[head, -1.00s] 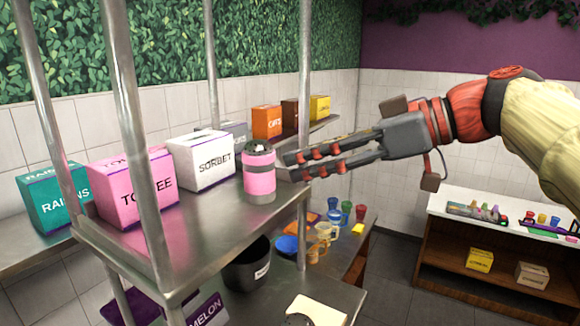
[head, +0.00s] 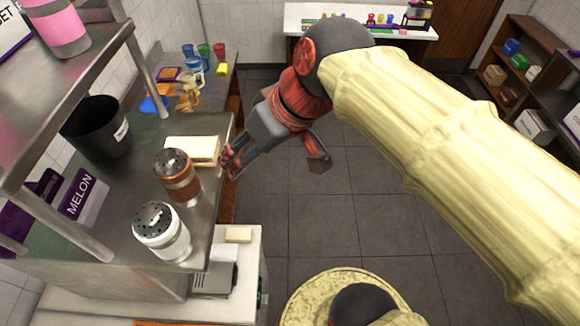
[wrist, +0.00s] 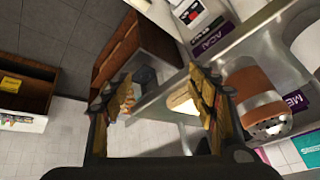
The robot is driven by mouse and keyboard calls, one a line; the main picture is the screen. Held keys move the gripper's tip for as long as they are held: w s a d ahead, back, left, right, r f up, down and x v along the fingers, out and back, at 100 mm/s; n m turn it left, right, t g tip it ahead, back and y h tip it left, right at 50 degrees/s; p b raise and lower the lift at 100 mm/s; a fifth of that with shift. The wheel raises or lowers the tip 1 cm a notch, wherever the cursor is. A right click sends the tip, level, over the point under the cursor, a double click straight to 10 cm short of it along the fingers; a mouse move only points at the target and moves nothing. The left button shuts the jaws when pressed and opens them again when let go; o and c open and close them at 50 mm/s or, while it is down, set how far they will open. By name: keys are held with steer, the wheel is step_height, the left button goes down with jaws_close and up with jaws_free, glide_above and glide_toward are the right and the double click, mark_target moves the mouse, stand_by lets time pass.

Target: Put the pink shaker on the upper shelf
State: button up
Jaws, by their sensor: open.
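The pink shaker (head: 56,30) stands upright on the upper shelf (head: 80,72), at the top left of the head view, with its top cut off by the frame. My gripper (head: 230,165) is empty, lower than that shelf and apart from the pink shaker. It is by the edge of the lower steel shelf (head: 125,190), close to a brown shaker (head: 180,181). In the wrist view my open fingers (wrist: 158,90) have nothing held between them, and the brown shaker (wrist: 255,90) is to their right. The pink shaker cannot be made out there.
Steel posts (head: 148,72) hold up the upper shelf. The tiled floor (head: 345,225) to the right is clear.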

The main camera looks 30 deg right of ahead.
steer(key=s+d+f+m+h, duration=0.2)
steer(key=s+d+f+h, duration=0.1)
steer(key=f, duration=0.5)
steer(key=shift+s+d+f, duration=0.3)
steer(key=shift+s+d, duration=0.6)
steer(key=shift+d, duration=0.3)
step_height(320, 180, down, 23)
steer(key=b, duration=2.3)
